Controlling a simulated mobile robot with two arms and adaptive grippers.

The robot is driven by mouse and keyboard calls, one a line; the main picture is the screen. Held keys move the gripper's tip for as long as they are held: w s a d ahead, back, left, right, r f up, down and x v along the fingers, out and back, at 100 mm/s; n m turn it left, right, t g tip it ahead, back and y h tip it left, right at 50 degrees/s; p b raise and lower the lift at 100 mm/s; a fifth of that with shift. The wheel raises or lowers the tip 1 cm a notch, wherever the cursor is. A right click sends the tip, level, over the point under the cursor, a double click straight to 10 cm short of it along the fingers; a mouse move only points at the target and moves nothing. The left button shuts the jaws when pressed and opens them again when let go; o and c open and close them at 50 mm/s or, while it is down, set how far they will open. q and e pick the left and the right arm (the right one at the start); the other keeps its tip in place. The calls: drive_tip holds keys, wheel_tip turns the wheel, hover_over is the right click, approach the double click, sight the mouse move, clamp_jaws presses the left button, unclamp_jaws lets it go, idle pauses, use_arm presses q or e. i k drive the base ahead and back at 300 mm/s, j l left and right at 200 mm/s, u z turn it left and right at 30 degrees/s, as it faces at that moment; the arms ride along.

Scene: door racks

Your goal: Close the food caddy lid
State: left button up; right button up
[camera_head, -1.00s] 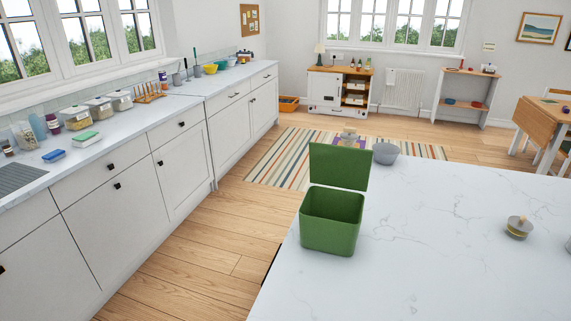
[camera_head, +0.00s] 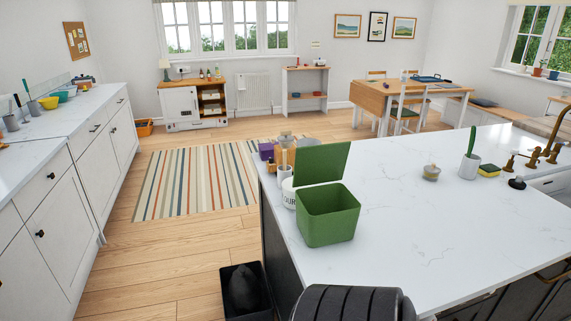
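The green food caddy (camera_head: 328,226) stands upright near the left edge of the white marble island top (camera_head: 420,240). Its green lid (camera_head: 322,163) is open, standing up and tilted at the back of the box. The caddy looks empty inside, though its floor is only partly visible. Neither of my grippers shows in the head view, and nothing touches the caddy or lid.
White canisters (camera_head: 288,193) and utensils stand just left of the lid. A jar (camera_head: 431,173), a white pot with a green brush (camera_head: 469,166) and a brass tap (camera_head: 545,150) are farther right. The marble around the caddy's right side is clear. A dark bin (camera_head: 245,292) stands on the floor at left.

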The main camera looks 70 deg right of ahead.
sight(326, 163)
drive_tip(key=i+z, duration=0.35)
drive_tip(key=i+j+z, duration=0.25)
drive_tip(key=i+z, duration=0.4)
drive_tip(key=z, duration=0.2)
drive_tip(key=i+z, duration=0.25)
drive_tip(key=z, duration=0.2)
drive_tip(key=i+j+z, duration=0.15)
drive_tip(key=z, duration=0.25)
drive_tip(key=i+j+z, duration=0.3)
drive_tip(key=z, duration=0.15)
drive_tip(key=i+j+z, duration=0.2)
drive_tip(key=z, duration=0.25)
